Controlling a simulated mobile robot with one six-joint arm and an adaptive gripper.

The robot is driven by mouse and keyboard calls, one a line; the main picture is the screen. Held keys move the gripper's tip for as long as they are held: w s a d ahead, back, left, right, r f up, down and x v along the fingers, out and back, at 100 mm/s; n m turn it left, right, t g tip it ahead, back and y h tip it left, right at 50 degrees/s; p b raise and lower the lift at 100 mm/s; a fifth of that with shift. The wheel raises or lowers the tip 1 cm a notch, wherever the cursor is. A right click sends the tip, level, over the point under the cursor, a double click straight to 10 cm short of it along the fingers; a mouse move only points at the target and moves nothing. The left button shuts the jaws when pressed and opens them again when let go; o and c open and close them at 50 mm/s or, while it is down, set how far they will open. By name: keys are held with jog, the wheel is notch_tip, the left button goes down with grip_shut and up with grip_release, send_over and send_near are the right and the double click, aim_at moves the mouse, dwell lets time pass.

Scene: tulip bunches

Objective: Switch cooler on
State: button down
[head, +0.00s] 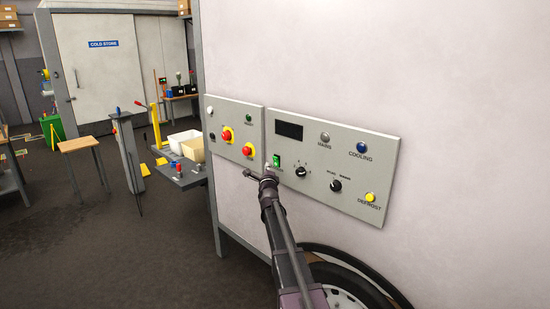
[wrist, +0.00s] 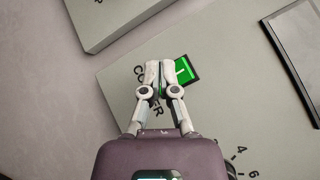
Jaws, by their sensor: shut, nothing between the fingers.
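The cooler switch (head: 277,161) is a green rocker in a dark frame, low on the left of the grey control panel (head: 310,190). In the wrist view the switch (wrist: 187,70) shows a white line mark on bright green, beside the partly hidden "COOLER" lettering. My gripper (head: 268,170) is at the panel just below and left of the switch. In the wrist view my gripper (wrist: 160,70) is shut and empty, its fingertips at the switch's left edge and covering part of it. I cannot tell whether they touch it, or which way the rocker is tipped.
Dark display (head: 289,130), grey mains lamp (head: 325,137), blue cooling lamp (head: 361,147), black knobs (head: 301,171) and yellow defrost button (head: 370,197) share the panel. A second panel (head: 222,108) with red buttons (head: 227,134) adjoins at left. A wheel (head: 345,295) stands below.

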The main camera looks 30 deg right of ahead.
aim_at(273, 158)
jog(key=shift+w+d+r, duration=0.15)
jog(key=shift+d+r, duration=0.05)
jog(key=shift+d, duration=0.2)
jog(key=shift+w+d+r, duration=0.1)
jog(key=shift+d+r, duration=0.05)
jog(key=shift+d, duration=0.25)
jog(key=shift+w+d+r+p, duration=0.15)
jog(key=shift+d+p, duration=0.15)
jog(key=shift+d, duration=0.05)
jog(key=shift+w+d+r+p, duration=0.1)
jog(key=shift+d+r+p, duration=0.05)
jog(key=shift+d+p, duration=0.15)
dwell(2.0)
jog(key=shift+a+f, duration=0.1)
dwell(0.4)
jog(key=shift+s+a+f+b, duration=0.25)
jog(key=shift+a+b, duration=0.15)
jog(key=shift+a, duration=0.2)
jog(key=a, duration=0.1)
jog(key=s+a+f+b, duration=0.1)
jog(key=a, duration=0.1)
jog(key=a+b, duration=0.1)
jog(key=shift+s+a+f, duration=0.2)
jog(key=shift+s+f, duration=0.1)
jog(key=shift+f, duration=0.1)
dwell(0.3)
dwell(0.5)
